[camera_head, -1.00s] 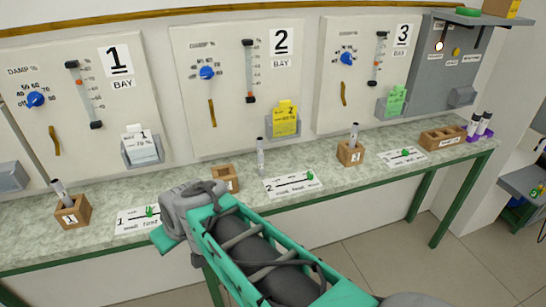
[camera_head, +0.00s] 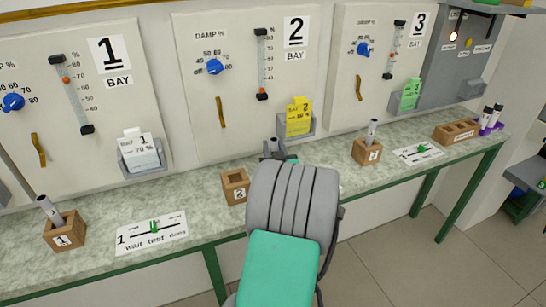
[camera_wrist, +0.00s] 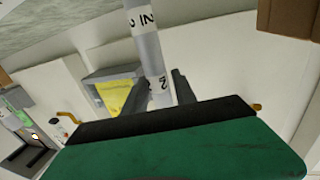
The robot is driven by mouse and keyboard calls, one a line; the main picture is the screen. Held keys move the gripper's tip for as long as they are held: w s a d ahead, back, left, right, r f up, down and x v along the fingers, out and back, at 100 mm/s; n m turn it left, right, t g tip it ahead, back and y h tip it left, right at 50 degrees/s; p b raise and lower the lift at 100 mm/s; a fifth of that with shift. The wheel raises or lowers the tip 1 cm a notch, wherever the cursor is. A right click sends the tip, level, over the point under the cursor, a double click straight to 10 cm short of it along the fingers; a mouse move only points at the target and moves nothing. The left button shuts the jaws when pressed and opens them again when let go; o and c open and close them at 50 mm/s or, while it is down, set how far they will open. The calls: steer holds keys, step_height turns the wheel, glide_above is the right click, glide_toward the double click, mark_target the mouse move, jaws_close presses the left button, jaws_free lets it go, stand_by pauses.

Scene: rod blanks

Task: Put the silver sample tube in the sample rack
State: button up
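A silver-grey tube marked 2 (camera_wrist: 147,45) stands between the two fingers of my gripper (camera_wrist: 160,88) in the wrist view. The fingers are close on both sides of it; whether they press on it cannot be told. In the head view my gripper (camera_head: 274,150) is over the bench behind my wrist, which hides most of it and the tube. The wooden sample rack (camera_head: 452,138), with several openings, is at the bench's right end, well away from my gripper.
Wooden blocks numbered 1 (camera_head: 62,239) and 3 (camera_head: 366,158) hold tubes; block 2 (camera_head: 232,196) looks empty. A purple holder (camera_head: 491,127) with dark-capped tubes stands beside the rack. Cards (camera_head: 150,232) lie on the bench. Bay panels (camera_head: 255,120) rise behind.

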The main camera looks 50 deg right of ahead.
steer(key=shift+x, duration=1)
steer(key=shift+c, duration=0.5)
jaws_close()
